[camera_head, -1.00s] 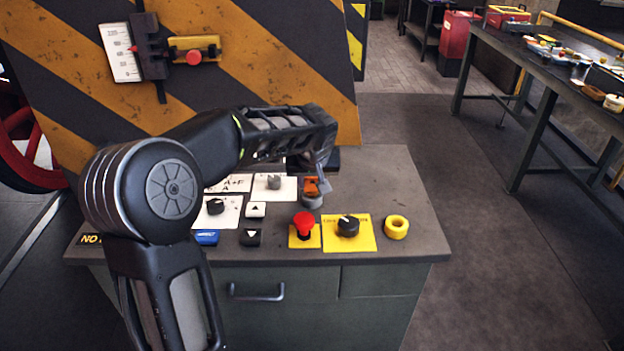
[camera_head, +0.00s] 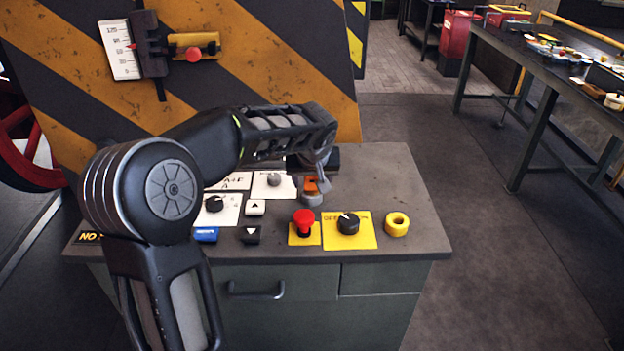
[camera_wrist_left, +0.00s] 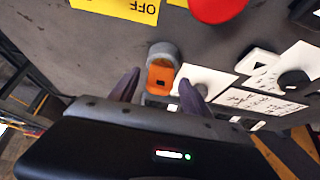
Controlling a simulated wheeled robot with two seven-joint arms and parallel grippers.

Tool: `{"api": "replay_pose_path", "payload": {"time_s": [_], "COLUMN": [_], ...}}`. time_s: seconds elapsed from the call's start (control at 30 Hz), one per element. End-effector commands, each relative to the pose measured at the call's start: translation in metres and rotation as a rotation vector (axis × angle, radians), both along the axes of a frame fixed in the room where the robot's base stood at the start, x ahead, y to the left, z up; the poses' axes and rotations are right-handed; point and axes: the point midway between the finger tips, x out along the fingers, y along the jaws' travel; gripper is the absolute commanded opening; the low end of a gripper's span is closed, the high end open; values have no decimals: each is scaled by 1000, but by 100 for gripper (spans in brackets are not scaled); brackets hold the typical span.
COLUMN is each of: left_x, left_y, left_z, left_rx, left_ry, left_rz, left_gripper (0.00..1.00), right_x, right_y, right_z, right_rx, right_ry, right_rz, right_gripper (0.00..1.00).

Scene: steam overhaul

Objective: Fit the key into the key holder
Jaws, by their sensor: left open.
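An orange key (camera_head: 311,185) stands at a grey round key holder (camera_head: 312,199) on the console top, behind the red button. In the left wrist view the two dark fingers of this gripper (camera_wrist_left: 160,80) stand apart, one on each side of the key. My right gripper is not in view.
A red mushroom button (camera_head: 304,221), a black selector on a yellow plate (camera_head: 348,226) and a yellow ring (camera_head: 397,225) stand in front. Dials on white cards lie left of the gripper. A striped panel (camera_head: 290,50) rises behind. The console's right side is clear.

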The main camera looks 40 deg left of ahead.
Motion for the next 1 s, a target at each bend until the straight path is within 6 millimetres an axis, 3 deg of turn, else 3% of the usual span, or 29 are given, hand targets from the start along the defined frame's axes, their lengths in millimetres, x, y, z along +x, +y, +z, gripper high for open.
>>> {"api": "replay_pose_path", "payload": {"time_s": [0.27, 0.73, 1.0], "left_x": [-1, -38, -48], "left_y": [-1, -30, -36], "left_z": [11, 92, 111], "left_rx": [0, 0, 0], "left_ry": [-2, -5, 0], "left_rz": [0, -1, 0], "left_gripper": [56, 56, 56], "right_x": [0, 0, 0], "right_y": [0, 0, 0], "right_z": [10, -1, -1], "right_rx": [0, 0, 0], "right_ry": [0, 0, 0], "right_rz": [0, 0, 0], "right_gripper": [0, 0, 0]}}
